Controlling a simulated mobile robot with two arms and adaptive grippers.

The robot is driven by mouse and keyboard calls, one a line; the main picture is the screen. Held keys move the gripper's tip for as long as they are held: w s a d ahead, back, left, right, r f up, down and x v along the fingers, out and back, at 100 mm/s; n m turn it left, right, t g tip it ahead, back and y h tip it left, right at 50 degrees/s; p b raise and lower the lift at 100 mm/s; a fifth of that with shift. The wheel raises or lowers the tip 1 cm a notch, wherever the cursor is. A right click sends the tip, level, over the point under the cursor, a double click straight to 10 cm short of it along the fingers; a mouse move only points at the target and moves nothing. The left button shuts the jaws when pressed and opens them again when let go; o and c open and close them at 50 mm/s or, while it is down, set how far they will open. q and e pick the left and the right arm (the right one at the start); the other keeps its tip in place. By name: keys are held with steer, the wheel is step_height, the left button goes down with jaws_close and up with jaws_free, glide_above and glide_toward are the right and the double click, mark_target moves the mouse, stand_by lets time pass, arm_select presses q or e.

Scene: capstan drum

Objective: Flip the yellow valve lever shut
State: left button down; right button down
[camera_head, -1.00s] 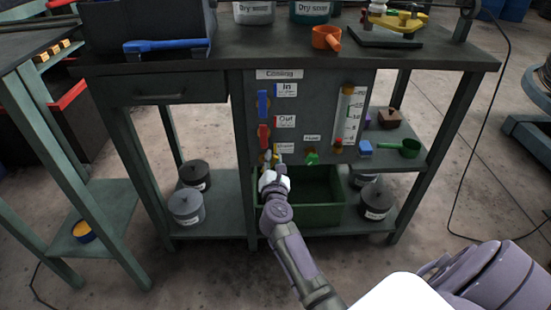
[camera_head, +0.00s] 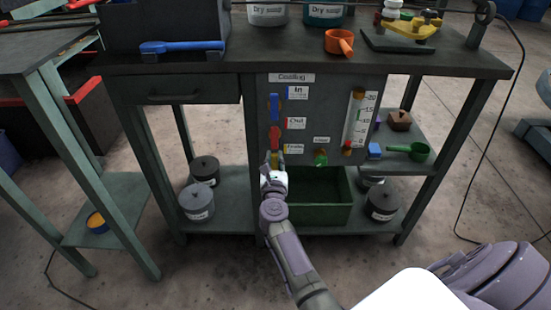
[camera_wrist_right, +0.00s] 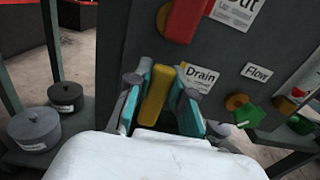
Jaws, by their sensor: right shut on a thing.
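The yellow valve lever (camera_wrist_right: 155,97) sits on the dark panel beside the label reading "Drain" in the right wrist view. It points roughly up and down, slightly tilted. My right gripper (camera_wrist_right: 158,92) has its teal fingers on both sides of the lever and is shut on it. In the head view my right gripper (camera_head: 273,168) is at the lower left of the panel and hides most of the lever. The red lever (camera_wrist_right: 185,18) is just above, by the "Out" label, and the blue lever (camera_head: 274,107) is above that. My left gripper does not show.
A green knob (camera_head: 321,158) is right of the gripper under the "Flow" label. A green bin (camera_head: 318,216) stands below the panel. Lidded grey pots (camera_head: 197,202) are on the lower shelf. A blue tool (camera_head: 183,46) and an orange scoop (camera_head: 339,42) lie on the bench top.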

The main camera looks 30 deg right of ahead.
stand_by(0.3)
steer(key=c, duration=1)
jaws_free()
